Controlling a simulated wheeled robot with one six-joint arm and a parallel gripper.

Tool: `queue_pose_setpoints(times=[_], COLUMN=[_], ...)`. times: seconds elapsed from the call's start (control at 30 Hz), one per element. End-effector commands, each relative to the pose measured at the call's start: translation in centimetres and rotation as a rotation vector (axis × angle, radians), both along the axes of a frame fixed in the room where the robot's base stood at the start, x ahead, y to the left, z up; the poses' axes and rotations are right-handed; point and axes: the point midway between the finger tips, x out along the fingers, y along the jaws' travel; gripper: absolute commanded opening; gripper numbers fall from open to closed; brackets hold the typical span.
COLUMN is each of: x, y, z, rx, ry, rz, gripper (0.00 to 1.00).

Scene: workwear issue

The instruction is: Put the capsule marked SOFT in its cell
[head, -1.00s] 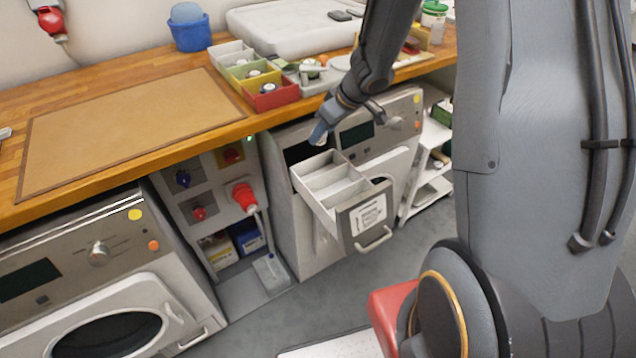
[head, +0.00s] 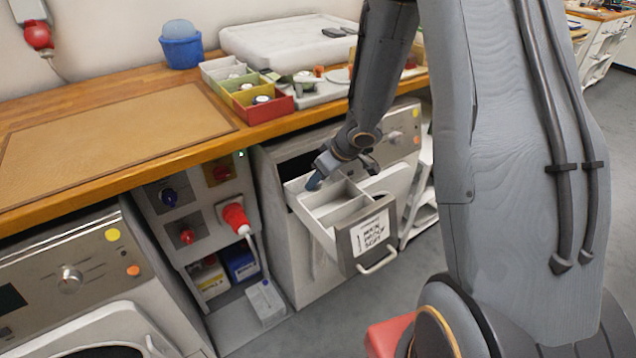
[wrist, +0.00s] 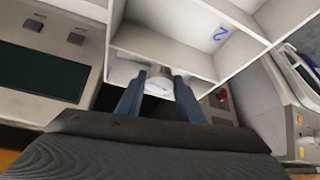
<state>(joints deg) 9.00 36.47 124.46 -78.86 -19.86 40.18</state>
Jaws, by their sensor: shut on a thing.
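The washer's detergent drawer (head: 325,232) is pulled out and divided into cells; one cell shows a blue "2" in the wrist view (wrist: 220,33). My gripper (head: 315,182) is at the drawer's rear end, fingers pointing down. In the wrist view its two blue-grey fingers (wrist: 160,80) are shut on a round white capsule (wrist: 158,86). Marks on the capsule are too small to read. It is at the cell nearest the machine; I cannot tell whether it touches the cell floor. In the head view the capsule is hidden by my gripper.
The drawer front carries a printed label (head: 370,232) and a handle. A red plug (head: 236,217) sits to the left. The floor ahead of the drawer is clear.

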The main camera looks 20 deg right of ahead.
Motion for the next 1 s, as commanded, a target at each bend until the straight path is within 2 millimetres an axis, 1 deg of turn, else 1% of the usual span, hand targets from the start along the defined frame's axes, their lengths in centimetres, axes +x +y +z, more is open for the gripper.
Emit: queue_pose_setpoints(times=[0.03,0.3,0.7,0.83,0.87,0.93,0.97,1.0], x=[0.0,0.0,0.0,0.0,0.0,0.0,0.0,0.0], y=[0.0,0.0,0.0,0.0,0.0,0.0,0.0,0.0], z=[-0.3,-0.2,-1.4,-1.4,-1.4,-1.4,-1.4,-1.4], rx=[0.001,0.000,0.000,-0.001,-0.001,-0.001,-0.001,-0.001], ry=[-0.001,-0.001,0.000,0.000,0.000,0.000,0.000,0.000], rz=[-0.002,0.000,0.000,0.000,0.000,0.000,0.000,0.000], gripper=[0.12,0.12,0.12,0.12,0.37,0.49,0.53,0.53])
